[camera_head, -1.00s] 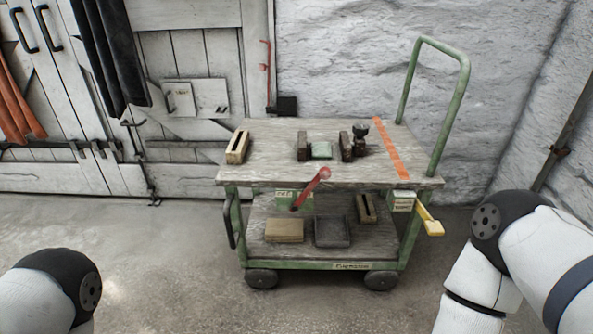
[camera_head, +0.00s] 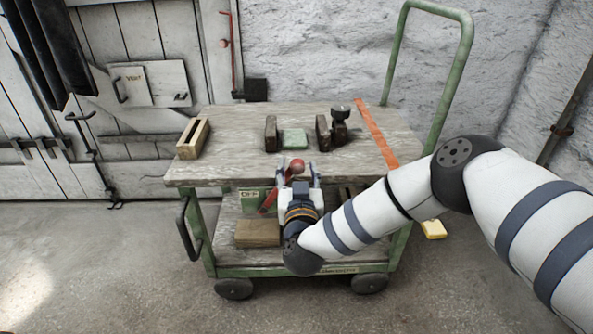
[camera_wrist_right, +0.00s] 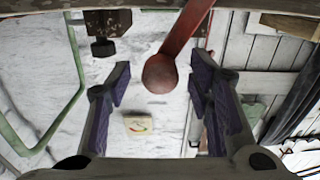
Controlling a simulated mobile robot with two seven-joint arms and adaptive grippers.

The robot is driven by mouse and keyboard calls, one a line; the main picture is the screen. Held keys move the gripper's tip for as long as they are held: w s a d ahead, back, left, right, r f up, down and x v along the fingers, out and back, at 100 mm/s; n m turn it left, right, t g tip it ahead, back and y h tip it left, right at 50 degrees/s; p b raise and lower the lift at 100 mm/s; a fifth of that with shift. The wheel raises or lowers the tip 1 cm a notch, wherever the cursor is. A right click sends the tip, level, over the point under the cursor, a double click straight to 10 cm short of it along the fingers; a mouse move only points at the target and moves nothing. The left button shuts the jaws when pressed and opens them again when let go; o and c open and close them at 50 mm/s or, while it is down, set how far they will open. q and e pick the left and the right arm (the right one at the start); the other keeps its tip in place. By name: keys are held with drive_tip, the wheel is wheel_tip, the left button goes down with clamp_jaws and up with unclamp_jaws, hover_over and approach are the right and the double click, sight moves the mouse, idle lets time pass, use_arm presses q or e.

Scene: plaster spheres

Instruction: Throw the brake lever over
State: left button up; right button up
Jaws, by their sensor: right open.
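The brake lever (camera_head: 268,200) is a red bar with a round red knob (camera_head: 297,166) at its upper end, at the front of the green cart and leaning up to the right. A green plate marked OFF (camera_head: 249,195) is beside it. My right gripper (camera_head: 299,172) is at the cart's front edge with its fingers either side of the knob. In the right wrist view the red knob (camera_wrist_right: 159,74) hangs between the two open fingers, with a gap on both sides. My right wrist hides part of the lever's surroundings. My left gripper is out of view.
The wooden cart top (camera_head: 230,165) carries a slotted wooden block (camera_head: 193,138), dark blocks, a green pad (camera_head: 294,139) and an orange stripe (camera_head: 376,135). Floor at the left is clear.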

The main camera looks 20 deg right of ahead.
drive_tip(key=shift+x, duration=0.9)
drive_tip(key=shift+c, duration=0.4)
